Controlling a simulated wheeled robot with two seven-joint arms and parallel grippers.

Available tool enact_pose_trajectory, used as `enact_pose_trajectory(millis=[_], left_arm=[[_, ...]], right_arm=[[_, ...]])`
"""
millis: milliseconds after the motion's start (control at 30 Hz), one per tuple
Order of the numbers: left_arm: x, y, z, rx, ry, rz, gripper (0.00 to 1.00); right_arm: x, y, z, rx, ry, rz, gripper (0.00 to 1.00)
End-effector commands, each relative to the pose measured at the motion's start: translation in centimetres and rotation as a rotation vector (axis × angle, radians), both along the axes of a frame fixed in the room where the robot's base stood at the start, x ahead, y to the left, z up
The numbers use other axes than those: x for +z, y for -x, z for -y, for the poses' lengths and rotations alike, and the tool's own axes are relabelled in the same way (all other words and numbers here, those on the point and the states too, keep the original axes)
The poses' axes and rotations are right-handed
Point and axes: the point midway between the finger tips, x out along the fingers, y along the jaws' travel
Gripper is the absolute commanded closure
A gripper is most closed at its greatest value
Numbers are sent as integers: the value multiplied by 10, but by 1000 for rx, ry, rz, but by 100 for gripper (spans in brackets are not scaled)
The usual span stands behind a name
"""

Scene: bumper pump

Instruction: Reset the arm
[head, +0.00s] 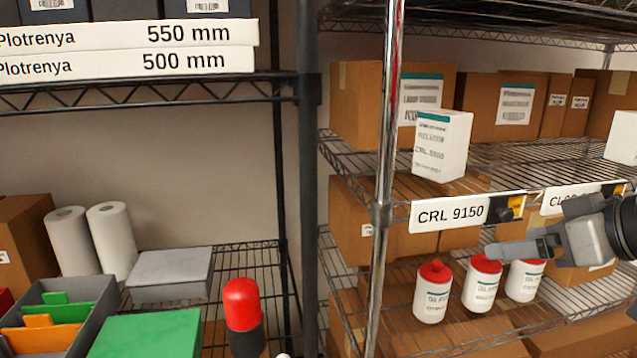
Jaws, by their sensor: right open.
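My right gripper (494,249) comes in from the right edge, with its fingers pointing left. It is open, and I see nothing between its fingers. It is in front of the right rack, below the CRL 9150 label (449,213) and just above the white bottles with red caps in the picture. The left bottle (432,293) shows whole, while the gripper is close over the middle bottle (482,285) and right bottle (525,282). I cannot tell whether it touches them. My left gripper is not in view.
The chrome post (385,190) of the right rack stands left of the gripper. A white carton (441,146) stands on the shelf above. At the lower left are a red-and-black cylinder (242,303), a green box (147,337), a grey box (171,274) and paper rolls (112,240).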

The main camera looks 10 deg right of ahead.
Motion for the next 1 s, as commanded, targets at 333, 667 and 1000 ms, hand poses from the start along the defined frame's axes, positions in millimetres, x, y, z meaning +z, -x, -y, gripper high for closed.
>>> enact_pose_trajectory(millis=[333,667,1000], left_arm=[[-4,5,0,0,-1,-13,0],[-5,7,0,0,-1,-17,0],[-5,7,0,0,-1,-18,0]], right_arm=[[-214,53,-63,-83,120,-365,17],[-306,160,-114,-147,221,-590,17],[-346,169,-139,-156,215,-507,17]])
